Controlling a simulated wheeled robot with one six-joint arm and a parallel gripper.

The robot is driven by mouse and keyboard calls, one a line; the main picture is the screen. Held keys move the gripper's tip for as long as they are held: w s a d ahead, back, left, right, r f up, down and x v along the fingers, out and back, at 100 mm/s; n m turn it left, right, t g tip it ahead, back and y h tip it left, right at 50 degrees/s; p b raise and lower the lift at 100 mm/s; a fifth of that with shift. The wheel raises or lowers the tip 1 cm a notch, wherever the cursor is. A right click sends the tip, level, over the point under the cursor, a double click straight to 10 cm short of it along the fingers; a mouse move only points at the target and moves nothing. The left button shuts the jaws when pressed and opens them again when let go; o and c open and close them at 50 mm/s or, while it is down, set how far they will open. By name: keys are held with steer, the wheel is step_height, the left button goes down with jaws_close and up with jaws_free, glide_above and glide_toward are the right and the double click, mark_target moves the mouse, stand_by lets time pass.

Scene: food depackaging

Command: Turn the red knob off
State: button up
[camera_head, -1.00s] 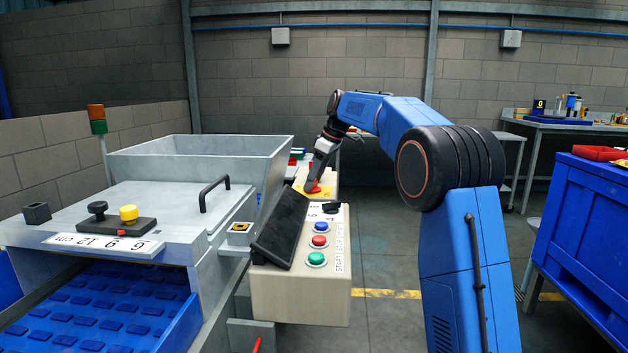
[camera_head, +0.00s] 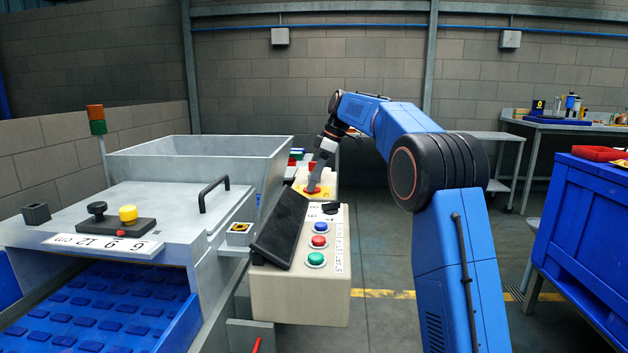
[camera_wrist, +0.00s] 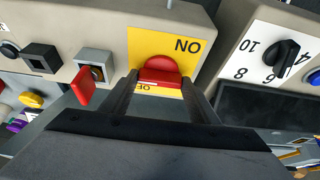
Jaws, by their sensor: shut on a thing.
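The red knob (camera_wrist: 158,68) sits on a yellow plate (camera_wrist: 193,68) in the wrist view. The plate shows an upside-down "ON" at upper right and a partly hidden "OFF" below the knob. My gripper (camera_wrist: 160,82) has one finger on each side of the knob's grip and is shut on it. The fingers hide part of the knob and plate, so its exact pointing direction is hard to tell. In the head view, my gripper (camera_head: 319,173) reaches down to the red knob (camera_head: 314,189) behind the button box.
In the wrist view, a red lever switch (camera_wrist: 82,88) stands close left of the gripper, and a black dial (camera_wrist: 282,58) is at right. In the head view, a button box (camera_head: 300,294) with a black screen (camera_head: 280,229) stands in front, beside the grey machine (camera_head: 150,195).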

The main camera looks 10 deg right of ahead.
steer(key=o, duration=1)
steer(key=shift+o, duration=0.2)
steer(key=shift+d+r, duration=0.1)
steer(key=v, duration=1.7)
steer(key=shift+r, duration=0.15)
